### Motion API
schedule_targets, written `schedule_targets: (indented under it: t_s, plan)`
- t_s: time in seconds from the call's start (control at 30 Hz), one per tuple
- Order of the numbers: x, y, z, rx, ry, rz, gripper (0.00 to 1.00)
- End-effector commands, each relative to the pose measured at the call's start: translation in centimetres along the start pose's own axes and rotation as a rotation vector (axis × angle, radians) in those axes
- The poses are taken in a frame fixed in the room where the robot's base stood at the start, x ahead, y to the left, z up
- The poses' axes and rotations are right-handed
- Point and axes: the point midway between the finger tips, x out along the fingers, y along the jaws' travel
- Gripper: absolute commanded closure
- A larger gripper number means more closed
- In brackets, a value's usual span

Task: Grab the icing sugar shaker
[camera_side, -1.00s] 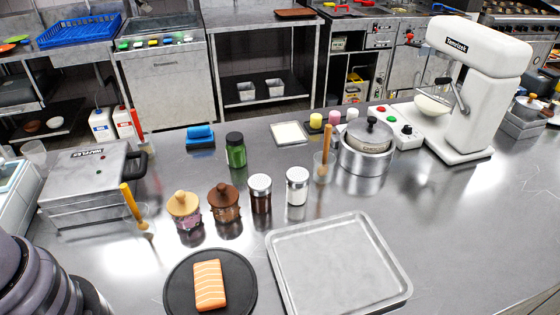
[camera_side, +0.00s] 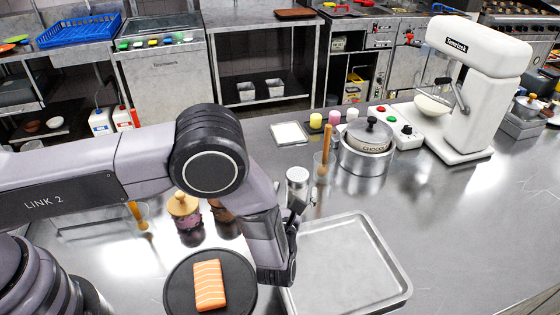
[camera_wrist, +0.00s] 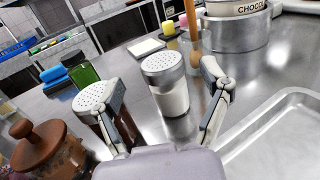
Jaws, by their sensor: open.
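The icing sugar shaker, clear with white powder and a perforated metal lid, stands upright on the steel counter in the side view (camera_side: 297,184) and the wrist view (camera_wrist: 171,92). My gripper (camera_wrist: 164,76) is open, its fingers appearing left and right of this shaker in the wrist view, with visible gaps. How far the fingertips reach around it I cannot tell. In the side view, my gripper (camera_side: 298,208) is just in front of the shaker and partly covers its lower part. A dark-filled shaker (camera_wrist: 95,95) stands close on the left, partly behind my left finger.
A brown-lidded jar (camera_wrist: 38,150) and a green jar (camera_wrist: 84,74) are at the left. A steel tray (camera_side: 345,265) lies in front on the right. A glass with a wooden tool (camera_side: 325,158) and a pot (camera_side: 367,150) stand behind. The right counter is mostly clear.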

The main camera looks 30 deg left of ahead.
Motion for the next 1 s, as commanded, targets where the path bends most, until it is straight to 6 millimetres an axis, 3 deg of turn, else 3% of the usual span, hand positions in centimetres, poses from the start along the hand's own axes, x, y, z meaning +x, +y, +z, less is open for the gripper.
schedule_targets:
  t_s: [0.03,0.1,0.2,0.7,1.0]
  plan:
    - [0.0,0.1,-1.8,0.002,0.0,0.0,0.23]
    - [0.0,0.0,-3.1,0.001,0.0,0.001,0.23]
    - [0.4,0.0,-4.0,-0.001,0.0,0.002,0.23]
    - [6.8,0.5,-4.2,-0.001,0.001,0.004,0.23]
    - [7.5,0.4,-4.2,0.002,0.001,0.002,0.23]
